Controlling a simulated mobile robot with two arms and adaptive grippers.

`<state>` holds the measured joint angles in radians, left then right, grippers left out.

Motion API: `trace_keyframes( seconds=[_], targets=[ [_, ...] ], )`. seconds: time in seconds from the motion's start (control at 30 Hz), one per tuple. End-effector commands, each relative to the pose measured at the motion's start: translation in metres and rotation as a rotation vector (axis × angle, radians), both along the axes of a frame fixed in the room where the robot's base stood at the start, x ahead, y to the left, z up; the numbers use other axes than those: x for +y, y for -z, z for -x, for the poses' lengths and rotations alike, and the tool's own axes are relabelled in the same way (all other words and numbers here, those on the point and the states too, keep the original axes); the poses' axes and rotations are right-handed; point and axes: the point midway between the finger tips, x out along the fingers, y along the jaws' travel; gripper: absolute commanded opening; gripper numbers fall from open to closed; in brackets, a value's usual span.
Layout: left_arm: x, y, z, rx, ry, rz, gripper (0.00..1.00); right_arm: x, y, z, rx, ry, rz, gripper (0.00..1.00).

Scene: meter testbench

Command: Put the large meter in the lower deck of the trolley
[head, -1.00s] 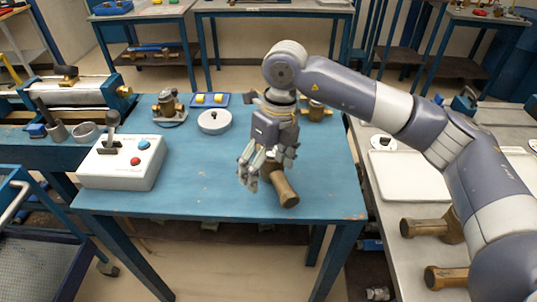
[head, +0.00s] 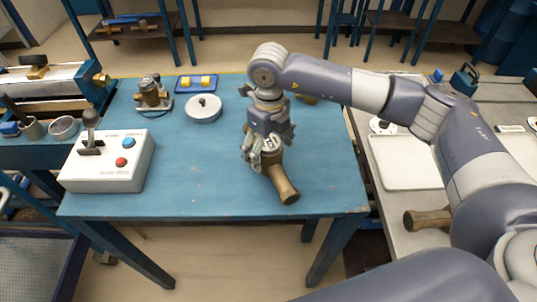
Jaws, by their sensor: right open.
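A large brass meter (head: 284,187) lies on the blue table near its front right part, its pipe end pointing toward the front edge. A round dial with markings shows at its upper end. My right gripper (head: 262,157) is right above and around that upper end, pointing down with its fingers open. The fingers hide part of the meter; whether they touch it I cannot tell. The trolley (head: 32,262) is at the lower left, with a dark mesh deck and blue frame, only partly in view. My left gripper is not in view.
A control box (head: 108,160) with a lever and buttons stands on the table's left. A small brass meter (head: 153,94), a blue tray (head: 197,83) and a round white base (head: 203,108) sit behind. A grey bench (head: 393,215) with another brass meter (head: 427,219) is at right.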

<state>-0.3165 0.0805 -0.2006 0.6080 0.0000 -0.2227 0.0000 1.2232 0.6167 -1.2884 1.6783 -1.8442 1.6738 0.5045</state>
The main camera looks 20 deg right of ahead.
Motion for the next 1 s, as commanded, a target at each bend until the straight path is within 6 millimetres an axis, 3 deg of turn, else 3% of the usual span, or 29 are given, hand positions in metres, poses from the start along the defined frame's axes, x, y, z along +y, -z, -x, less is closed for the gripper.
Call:
trace_keyframes(
  seconds=[0.07, 0.23, 0.5, 0.87, 1.0],
  targets=[
    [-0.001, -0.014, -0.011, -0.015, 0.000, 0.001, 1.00, 0.000, 0.009, 0.000, 0.005, 0.000, 0.002, 0.83],
    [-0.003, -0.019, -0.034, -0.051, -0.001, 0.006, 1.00, 0.000, 0.030, -0.001, 0.002, 0.000, -0.001, 0.83],
    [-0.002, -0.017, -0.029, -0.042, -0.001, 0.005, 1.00, 0.000, 0.034, -0.001, 0.000, -0.001, -0.001, 0.81],
    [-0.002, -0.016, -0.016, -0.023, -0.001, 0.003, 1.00, 0.001, 0.034, -0.001, 0.000, -0.001, -0.002, 0.00],
    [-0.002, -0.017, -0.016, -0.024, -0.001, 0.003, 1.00, 0.001, 0.031, -0.003, -0.005, -0.001, -0.005, 0.00]
  ],
)
